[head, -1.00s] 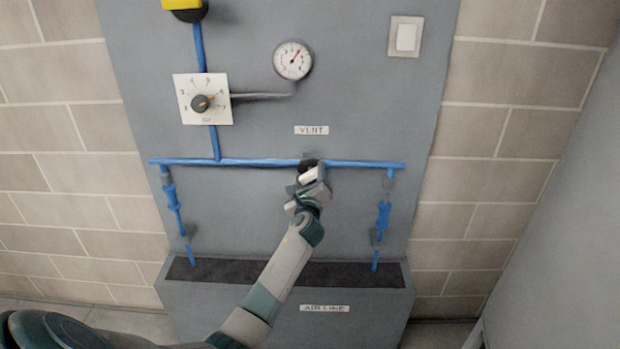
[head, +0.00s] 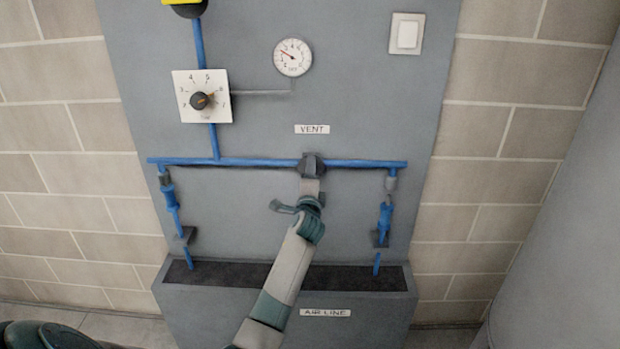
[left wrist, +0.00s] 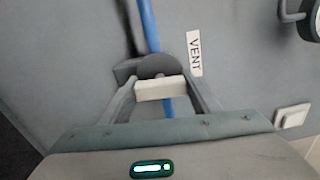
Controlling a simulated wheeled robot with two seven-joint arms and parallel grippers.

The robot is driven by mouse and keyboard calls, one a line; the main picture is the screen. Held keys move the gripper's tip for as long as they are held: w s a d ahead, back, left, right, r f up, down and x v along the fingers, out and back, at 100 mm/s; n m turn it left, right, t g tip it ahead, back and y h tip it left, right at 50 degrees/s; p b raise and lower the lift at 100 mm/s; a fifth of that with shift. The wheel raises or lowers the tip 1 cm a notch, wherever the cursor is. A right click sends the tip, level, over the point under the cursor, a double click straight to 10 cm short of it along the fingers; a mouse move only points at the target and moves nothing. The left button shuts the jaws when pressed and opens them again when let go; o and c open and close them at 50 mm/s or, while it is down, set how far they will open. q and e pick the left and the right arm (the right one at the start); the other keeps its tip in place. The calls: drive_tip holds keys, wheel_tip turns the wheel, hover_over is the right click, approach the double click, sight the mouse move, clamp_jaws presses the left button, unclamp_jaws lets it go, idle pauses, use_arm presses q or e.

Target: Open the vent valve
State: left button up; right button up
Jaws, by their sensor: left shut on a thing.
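The vent valve (head: 308,161) is a dark round body on the horizontal blue pipe, just below the VENT label (head: 312,129). In the left wrist view its grey disc (left wrist: 160,66) sits over the blue pipe. My left gripper (head: 312,182) reaches up to the valve from below. In the left wrist view the gripper (left wrist: 161,90) is shut on a pale bar, the valve's handle (left wrist: 160,88), which lies across between the fingers. The gripper and wrist hide part of the valve in the head view. My right gripper is not in view.
A round gauge (head: 292,57) has its needle toward the upper left. A white dial with a dark knob (head: 201,99) and a light switch (head: 406,33) are on the grey panel. Blue drop pipes hang at both sides above a trough (head: 230,274) labelled AIR LINE.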

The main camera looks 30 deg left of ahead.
use_arm(q)
drive_tip(key=shift+f+n, duration=0.1)
drive_tip(key=shift+n, duration=0.5)
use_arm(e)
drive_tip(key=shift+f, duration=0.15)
use_arm(q)
drive_tip(key=o, duration=1)
drive_tip(key=shift+o, duration=0.2)
drive_tip(key=shift+s, duration=0.15)
drive_tip(key=b+v, duration=0.3)
drive_tip(key=v, duration=1.4)
drive_tip(key=shift+d, duration=0.2)
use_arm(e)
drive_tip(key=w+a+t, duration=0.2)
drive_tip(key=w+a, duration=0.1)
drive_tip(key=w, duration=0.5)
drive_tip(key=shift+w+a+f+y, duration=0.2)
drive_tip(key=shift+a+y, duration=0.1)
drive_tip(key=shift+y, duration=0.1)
